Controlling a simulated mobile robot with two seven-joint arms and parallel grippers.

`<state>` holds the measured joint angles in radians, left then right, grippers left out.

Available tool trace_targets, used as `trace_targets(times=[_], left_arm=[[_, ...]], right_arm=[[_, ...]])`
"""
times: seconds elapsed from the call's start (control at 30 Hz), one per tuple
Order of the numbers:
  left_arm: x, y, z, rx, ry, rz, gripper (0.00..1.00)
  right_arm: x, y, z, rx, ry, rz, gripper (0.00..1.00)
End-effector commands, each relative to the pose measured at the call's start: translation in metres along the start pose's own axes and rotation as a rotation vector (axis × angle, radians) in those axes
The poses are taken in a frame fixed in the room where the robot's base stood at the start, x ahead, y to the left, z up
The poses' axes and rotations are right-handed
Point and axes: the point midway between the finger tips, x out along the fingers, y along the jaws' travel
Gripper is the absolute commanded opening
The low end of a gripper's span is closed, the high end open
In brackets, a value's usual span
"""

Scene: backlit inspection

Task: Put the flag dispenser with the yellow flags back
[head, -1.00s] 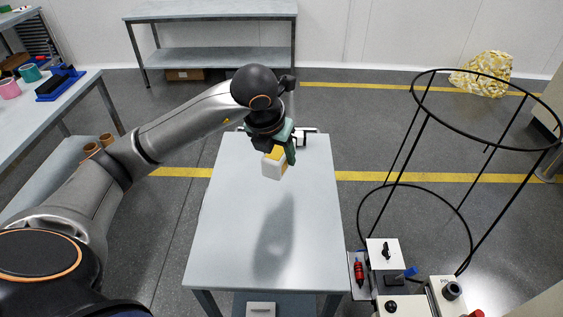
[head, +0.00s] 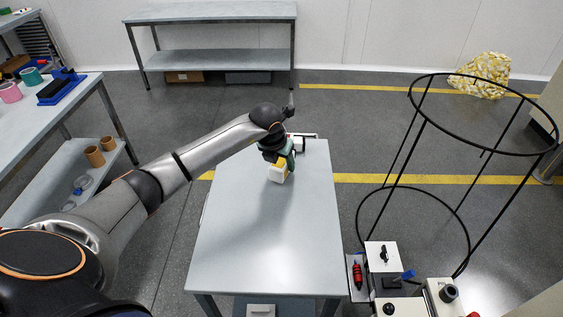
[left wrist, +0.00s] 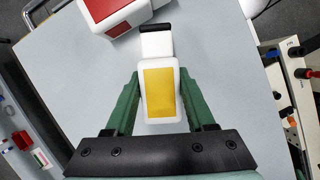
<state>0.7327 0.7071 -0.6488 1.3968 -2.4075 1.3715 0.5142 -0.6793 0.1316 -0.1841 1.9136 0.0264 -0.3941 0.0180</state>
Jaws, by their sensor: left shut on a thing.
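The flag dispenser with yellow flags (head: 278,174) is a small white box with a yellow face. It also shows in the left wrist view (left wrist: 160,92), between the green fingers. My left gripper (head: 284,160) is shut on it near the far end of the grey table (head: 262,235). Whether the dispenser touches the table top is hard to tell. A white dispenser with a red face (left wrist: 112,14) is just beyond it in the left wrist view. My right gripper is not in view.
A black wire ring frame (head: 412,190) stands right of the table. A control box with knobs (head: 383,257) is at the lower right. A side bench (head: 60,115) with tape rolls is at the left. The near part of the table is clear.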

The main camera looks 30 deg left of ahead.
Motion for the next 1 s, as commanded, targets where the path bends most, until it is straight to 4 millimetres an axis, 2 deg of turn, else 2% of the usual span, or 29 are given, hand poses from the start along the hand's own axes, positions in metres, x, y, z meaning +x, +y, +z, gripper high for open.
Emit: trace_targets(times=[0.33, 0.37, 0.6, 0.87, 1.0], left_arm=[[0.006, 0.001, -0.002, -0.001, -0.004, 0.0, 0.0], [0.006, 0.001, -0.002, -0.001, -0.003, 0.0, 0.57], [0.006, 0.001, -0.002, -0.001, -0.003, 0.0, 0.84], [0.005, 0.001, -0.002, -0.001, -0.003, 0.001, 0.85], [-0.004, 0.001, -0.001, 0.0, -0.005, 0.0, 0.85]], right_arm=[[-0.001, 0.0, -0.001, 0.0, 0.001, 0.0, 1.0], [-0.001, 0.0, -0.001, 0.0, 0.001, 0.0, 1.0], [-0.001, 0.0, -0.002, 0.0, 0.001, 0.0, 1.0], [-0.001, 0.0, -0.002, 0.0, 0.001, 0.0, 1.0], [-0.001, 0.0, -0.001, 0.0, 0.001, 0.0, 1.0]])
